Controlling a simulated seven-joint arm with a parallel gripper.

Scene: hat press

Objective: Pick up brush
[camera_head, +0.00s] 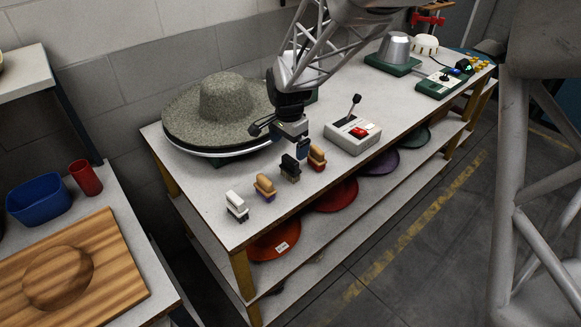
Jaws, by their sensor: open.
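Several small brushes stand in a row near the front edge of the table. They are a white brush (237,206), a tan brush (265,187), a black brush (290,168) and an orange-brown brush (317,157). The task does not say which brush is meant. My gripper (302,151) is open and points down just above and behind the black and orange-brown brushes. It seems to hold nothing. The gap between its fingers is hard to see from here, and I cannot tell whether a fingertip touches a brush.
A wide grey-green hat (223,100) lies on its stand behind and left of my gripper. A control box (353,134) with a lever and red button stands to the right. The white table top (205,188) is clear left of the brushes. Coloured discs lie on the shelf below.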

